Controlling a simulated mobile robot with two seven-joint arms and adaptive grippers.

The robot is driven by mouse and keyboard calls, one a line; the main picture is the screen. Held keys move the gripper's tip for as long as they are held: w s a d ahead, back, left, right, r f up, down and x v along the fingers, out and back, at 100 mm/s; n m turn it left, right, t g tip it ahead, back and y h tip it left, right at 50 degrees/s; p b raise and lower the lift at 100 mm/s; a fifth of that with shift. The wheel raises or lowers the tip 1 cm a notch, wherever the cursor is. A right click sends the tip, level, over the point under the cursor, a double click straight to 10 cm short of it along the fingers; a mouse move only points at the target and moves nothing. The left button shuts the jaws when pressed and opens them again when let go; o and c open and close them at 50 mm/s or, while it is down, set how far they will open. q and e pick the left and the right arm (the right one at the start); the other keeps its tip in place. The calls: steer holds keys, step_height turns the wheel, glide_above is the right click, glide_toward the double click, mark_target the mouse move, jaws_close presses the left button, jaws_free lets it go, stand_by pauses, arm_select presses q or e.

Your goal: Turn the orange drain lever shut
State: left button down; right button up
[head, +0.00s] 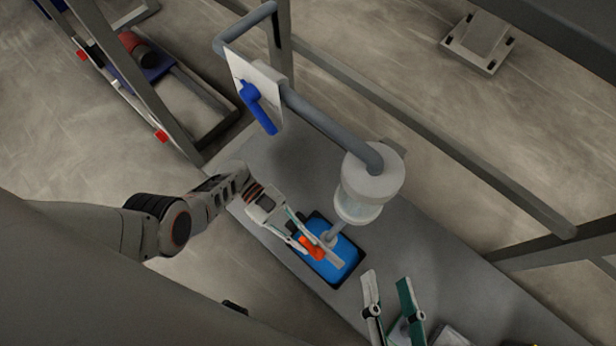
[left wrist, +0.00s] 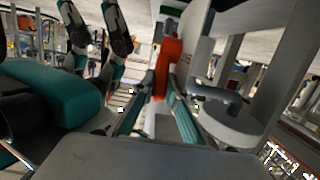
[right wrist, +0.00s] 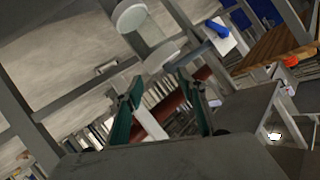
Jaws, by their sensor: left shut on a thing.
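The orange drain lever (head: 312,246) is under the clear filter vessel (head: 361,196), at the short drain pipe above the blue tray (head: 345,270). My left gripper (head: 306,241) is shut on the lever. In the left wrist view the orange lever (left wrist: 167,68) stands up between the teal-padded fingers (left wrist: 158,112). The fingertips partly hide its lower end. My right gripper (head: 392,298) is open and empty near the front of the bench, apart from the lever. Its spread fingers also show in the right wrist view (right wrist: 165,105).
The grey bench (head: 292,170) is clear left of the vessel. Frame bars cross at the right. A red cylinder (head: 138,48) lies at the far left.

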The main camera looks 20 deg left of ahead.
arm_select(q)
steer(key=shift+f+h+b, duration=0.2)
steer(key=shift+h+b, duration=0.15)
steer(key=shift+h, duration=0.05)
steer(key=c, duration=2)
jaws_free()
steer(key=shift+a, duration=0.1)
